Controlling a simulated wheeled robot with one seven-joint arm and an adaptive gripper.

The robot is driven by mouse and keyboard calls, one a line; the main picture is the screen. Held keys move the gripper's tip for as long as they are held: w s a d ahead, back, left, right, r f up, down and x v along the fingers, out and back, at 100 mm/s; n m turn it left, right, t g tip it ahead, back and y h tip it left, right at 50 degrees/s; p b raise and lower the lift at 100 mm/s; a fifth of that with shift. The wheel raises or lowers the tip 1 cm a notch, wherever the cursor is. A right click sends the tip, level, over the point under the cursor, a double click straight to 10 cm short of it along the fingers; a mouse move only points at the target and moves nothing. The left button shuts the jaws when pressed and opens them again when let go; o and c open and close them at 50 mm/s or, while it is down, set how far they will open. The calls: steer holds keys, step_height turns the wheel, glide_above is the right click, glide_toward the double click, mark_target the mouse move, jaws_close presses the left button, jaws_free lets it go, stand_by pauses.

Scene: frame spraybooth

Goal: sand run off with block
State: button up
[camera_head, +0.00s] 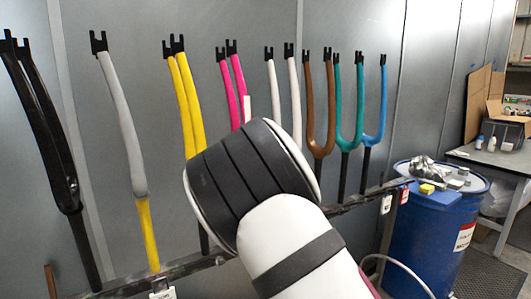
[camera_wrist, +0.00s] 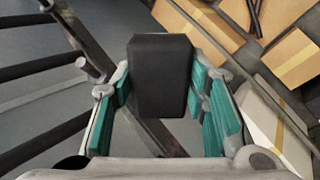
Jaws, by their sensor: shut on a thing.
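My gripper (camera_wrist: 161,88) shows in the wrist view, its teal-padded fingers shut on a dark grey block (camera_wrist: 160,70). The block stands out between the fingers. In the head view my white and black arm hides the gripper and block. Painted forks stand in a row along the wall: a black fork (camera_head: 42,130), a grey fork (camera_head: 121,125), a yellow fork (camera_head: 187,105), a pink fork (camera_head: 233,85), a white one, a brown fork (camera_head: 320,120), a teal fork (camera_head: 348,115) and a blue fork (camera_head: 376,110). I cannot make out a paint run on any.
A dark rail (camera_head: 190,266) runs below the forks. A blue drum (camera_head: 425,235) at right bears a crumpled rag (camera_head: 424,168), a yellow block (camera_head: 427,189) and small grey pieces. A table (camera_head: 490,160) with bottles and cardboard stands behind it. In the wrist view cardboard (camera_wrist: 285,60) lies at right.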

steer(key=a+r+n+t+y, duration=0.3)
steer(key=a+r+n+y, duration=0.1)
steer(key=r, duration=0.6)
steer(key=s+a+r+n+t+y, duration=0.15)
steer(key=a+r+n+y, duration=0.25)
steer(key=r, duration=0.7)
steer(key=a+r+n+t+y, duration=0.4)
steer(key=r, duration=0.6)
steer(key=b+x, duration=0.2)
steer(key=x, duration=0.4)
steer(key=shift+w+a, duration=0.1)
steer(key=shift+b+x, duration=0.85)
steer(key=shift+b, duration=0.1)
step_height(320, 180, up, 4)
steer(key=shift+w+f, duration=0.1)
